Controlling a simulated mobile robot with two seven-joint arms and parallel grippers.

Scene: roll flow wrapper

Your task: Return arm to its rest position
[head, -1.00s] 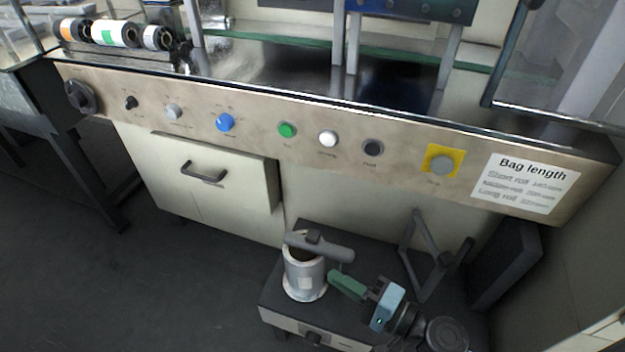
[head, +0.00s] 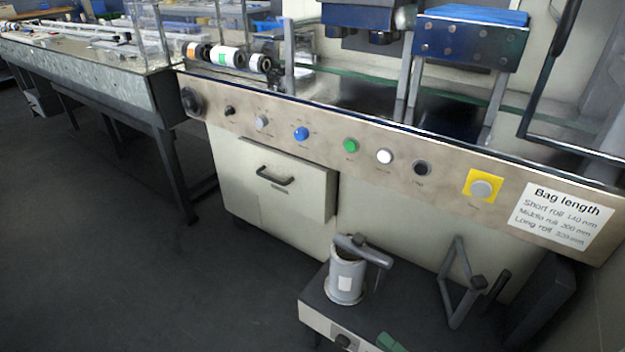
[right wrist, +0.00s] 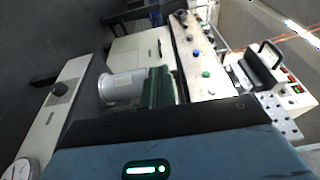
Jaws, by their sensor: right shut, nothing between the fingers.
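My right gripper (head: 390,343) shows only as green fingertips at the bottom edge of the head view. It is shut and empty, in front of and to the right of the white cylinder, apart from it in that view. In the right wrist view its green fingers (right wrist: 160,88) are together, with the white cylinder (right wrist: 122,87) beyond them. The rest of my right arm is out of the head view. My left gripper is not in view.
The white cylinder (head: 346,278) stands on a low dark-topped unit (head: 318,292) beside a grey bracket (head: 462,285). Behind is the machine's button panel (head: 325,142) with a bag length label (head: 561,215). A drawer front (head: 285,185) sits below it. Open dark floor lies left.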

